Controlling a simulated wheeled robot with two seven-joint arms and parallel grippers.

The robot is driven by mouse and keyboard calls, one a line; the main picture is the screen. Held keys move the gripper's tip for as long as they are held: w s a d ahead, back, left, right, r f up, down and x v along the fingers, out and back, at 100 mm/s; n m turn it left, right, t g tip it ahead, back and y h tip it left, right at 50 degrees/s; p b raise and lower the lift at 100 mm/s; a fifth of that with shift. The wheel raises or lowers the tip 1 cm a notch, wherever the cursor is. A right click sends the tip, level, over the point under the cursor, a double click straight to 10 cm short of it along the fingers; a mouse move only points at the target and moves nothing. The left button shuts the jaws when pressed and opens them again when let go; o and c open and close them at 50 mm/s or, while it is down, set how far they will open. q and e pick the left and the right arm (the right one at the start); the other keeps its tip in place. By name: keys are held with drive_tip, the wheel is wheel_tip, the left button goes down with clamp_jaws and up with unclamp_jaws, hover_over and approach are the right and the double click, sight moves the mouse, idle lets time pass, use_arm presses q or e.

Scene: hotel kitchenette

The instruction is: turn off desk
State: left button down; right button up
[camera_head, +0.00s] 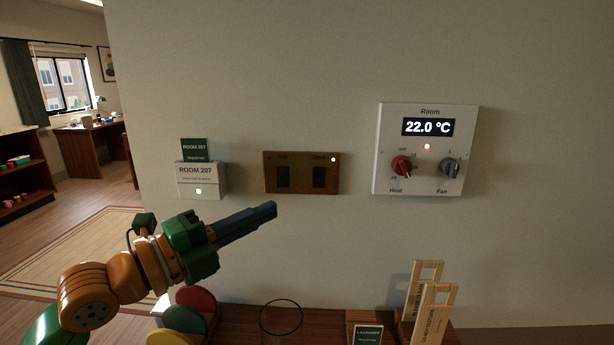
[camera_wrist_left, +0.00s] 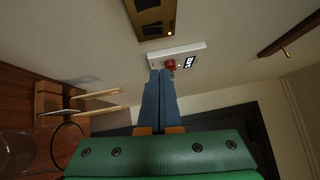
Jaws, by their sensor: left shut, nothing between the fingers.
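A brass switch panel (camera_head: 301,189) with two dark rockers is on the wall. The left rocker (camera_head: 283,177) has no visible light beside it; the right rocker (camera_head: 319,177) has a lit white dot at its upper right. The labels above them are too small to read surely. The panel also shows at the top of the left wrist view (camera_wrist_left: 149,30). My left gripper (camera_head: 272,208) is shut and empty, its fingertips below the panel and apart from it. Its fingers also show in the left wrist view (camera_wrist_left: 161,76). My right gripper is not in view.
A white thermostat (camera_head: 427,116) reading 22.0 °C, with red and dark knobs, is right of the panel. A Room 207 card holder (camera_head: 201,181) with a green light is left. Below are a shelf (camera_head: 240,322), coloured discs (camera_head: 197,299), a wire ring and wooden hangers (camera_head: 430,310).

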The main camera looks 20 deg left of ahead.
use_arm(q)
drive_tip(key=p, duration=0.6)
approach(322, 174)
drive_tip(key=w+d, duration=0.2)
drive_tip(key=d, duration=0.3)
drive_tip(key=shift+w+a+r+p, duration=0.1)
drive_tip(key=shift+w+a+p, duration=0.1)
drive_tip(key=shift+w+a, duration=0.45)
drive_tip(key=shift+w+a+r+p, duration=0.15)
drive_tip(key=shift+w+a, duration=0.1)
drive_tip(key=shift+w, duration=0.7)
drive_tip(key=shift+w+a+r+g+p, duration=0.1)
drive_tip(key=shift+w+r+g+p, duration=0.2)
drive_tip(key=shift+p, duration=0.1)
drive_tip(key=shift+s+f, duration=0.1)
drive_tip(key=shift+s, duration=0.1)
drive_tip(key=shift+w+n, duration=0.1)
drive_tip(key=shift+n, duration=0.2)
